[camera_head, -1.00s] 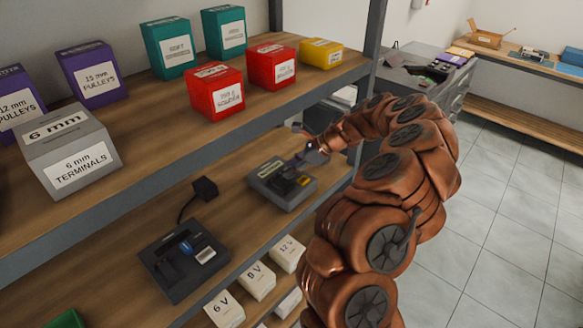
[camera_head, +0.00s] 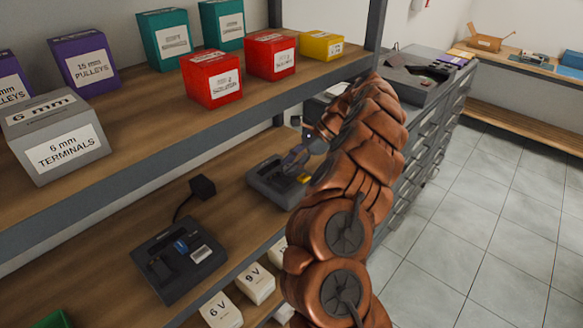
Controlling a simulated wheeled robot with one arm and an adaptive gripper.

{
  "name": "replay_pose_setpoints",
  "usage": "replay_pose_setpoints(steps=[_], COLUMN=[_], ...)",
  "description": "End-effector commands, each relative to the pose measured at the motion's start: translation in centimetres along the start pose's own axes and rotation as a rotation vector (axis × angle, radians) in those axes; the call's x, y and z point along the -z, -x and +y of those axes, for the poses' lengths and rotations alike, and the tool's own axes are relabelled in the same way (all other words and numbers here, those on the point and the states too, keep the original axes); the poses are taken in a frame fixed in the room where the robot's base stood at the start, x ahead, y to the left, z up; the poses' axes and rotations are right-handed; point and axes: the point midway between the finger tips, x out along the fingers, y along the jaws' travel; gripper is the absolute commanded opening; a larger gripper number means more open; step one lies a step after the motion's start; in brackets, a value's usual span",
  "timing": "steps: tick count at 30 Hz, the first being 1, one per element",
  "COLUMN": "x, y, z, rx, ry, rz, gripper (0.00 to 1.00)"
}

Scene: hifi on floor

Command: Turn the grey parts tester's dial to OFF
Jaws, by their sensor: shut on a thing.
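The grey parts tester (camera_head: 268,186) sits on the middle shelf, left of my copper-coloured arm. It is a low box with a yellow patch on its right part. My gripper (camera_head: 292,160) is down at the top of the tester, towards its back right, and is shut on what appears to be its dial. The dial is hidden by the fingers and too small to make out, so I cannot read where it points.
A darker device (camera_head: 180,262) with a corded black block (camera_head: 202,188) stands on the same shelf to the left. White voltage boxes (camera_head: 255,283) are below. The upper shelf carries red boxes (camera_head: 212,78) and a grey terminals box (camera_head: 52,135). The floor at right is clear.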

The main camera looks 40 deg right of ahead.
Motion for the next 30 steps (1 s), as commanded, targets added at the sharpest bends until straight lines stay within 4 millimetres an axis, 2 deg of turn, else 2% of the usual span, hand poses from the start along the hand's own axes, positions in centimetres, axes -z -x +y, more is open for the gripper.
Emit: replay_pose_setpoints(steps=[26, 27, 30], x=[0.0, 0.0, 0.01], y=[0.0, 0.0, 0.0], z=[-0.1, -0.1, -0.09], rx=[-0.069, -0.069, -0.07], ry=[0.071, 0.071, 0.071], rz=[0.0, 0.0, 0.0], gripper=[0.02, 0.4, 0.5])
